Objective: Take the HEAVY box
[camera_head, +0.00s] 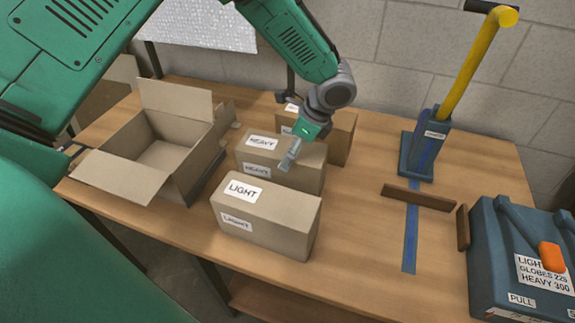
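The HEAVY box (310,180) is a closed brown carton in the middle of the table, with HEAVY labels on its top and front. My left gripper (288,163) points down over the top of this box, right of its top label. I cannot tell whether its fingertips touch the box. The fingers show nearly edge-on, so their opening is unclear. A closed LIGHT box (268,222) stands just in front of the HEAVY box. Another closed carton (341,138) stands behind it, its label partly hidden by my arm. My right gripper is not in view.
An open, empty-looking carton (190,182) stands at left with flaps spread. At right are a blue press with a yellow lever (470,70), a brown wooden strip (418,197), a blue tape line (410,240) and a blue labelled case (500,260). The table between is clear.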

